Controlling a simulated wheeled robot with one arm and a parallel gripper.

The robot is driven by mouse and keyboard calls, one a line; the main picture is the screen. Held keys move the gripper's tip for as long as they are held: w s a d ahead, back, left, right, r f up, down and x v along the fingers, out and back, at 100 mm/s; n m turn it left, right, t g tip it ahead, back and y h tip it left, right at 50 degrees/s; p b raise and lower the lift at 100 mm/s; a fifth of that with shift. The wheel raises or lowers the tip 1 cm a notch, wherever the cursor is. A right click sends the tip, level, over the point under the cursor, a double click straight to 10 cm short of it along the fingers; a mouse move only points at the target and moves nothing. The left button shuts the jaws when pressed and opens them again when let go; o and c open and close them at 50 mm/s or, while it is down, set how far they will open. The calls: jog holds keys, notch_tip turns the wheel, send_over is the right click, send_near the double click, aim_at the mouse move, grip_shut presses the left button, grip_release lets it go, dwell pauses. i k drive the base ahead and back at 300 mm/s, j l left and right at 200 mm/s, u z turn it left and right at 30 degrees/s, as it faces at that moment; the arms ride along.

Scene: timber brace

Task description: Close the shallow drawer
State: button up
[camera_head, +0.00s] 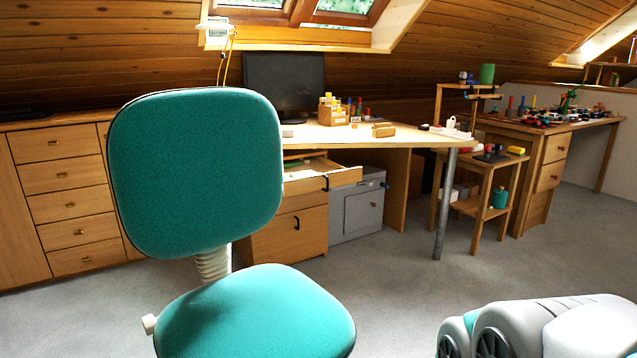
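The shallow drawer (345,178) is at the top of a wooden pedestal under the desk, right of the teal chair back. My gripper is not in view. Grey and teal rounded parts (550,330) at the lower right look like part of my own body.
A teal office chair (195,165) stands close in front, between me and the drawer. The desk (350,135) has a metal leg (445,205). A grey cabinet (357,210) stands right of the pedestal. A small side table (490,170) is farther right. Grey carpet is clear at centre right.

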aim_at(329, 174)
jog(key=i+l, duration=0.45)
jog(key=i+l+u, duration=0.15)
jog(key=i+l, duration=0.3)
jog(key=l, duration=0.15)
jog(key=i+j, duration=0.1)
jog(key=i, duration=0.3)
jog(key=i+j, duration=0.1)
jog(key=i, duration=0.35)
jog(key=u, duration=0.05)
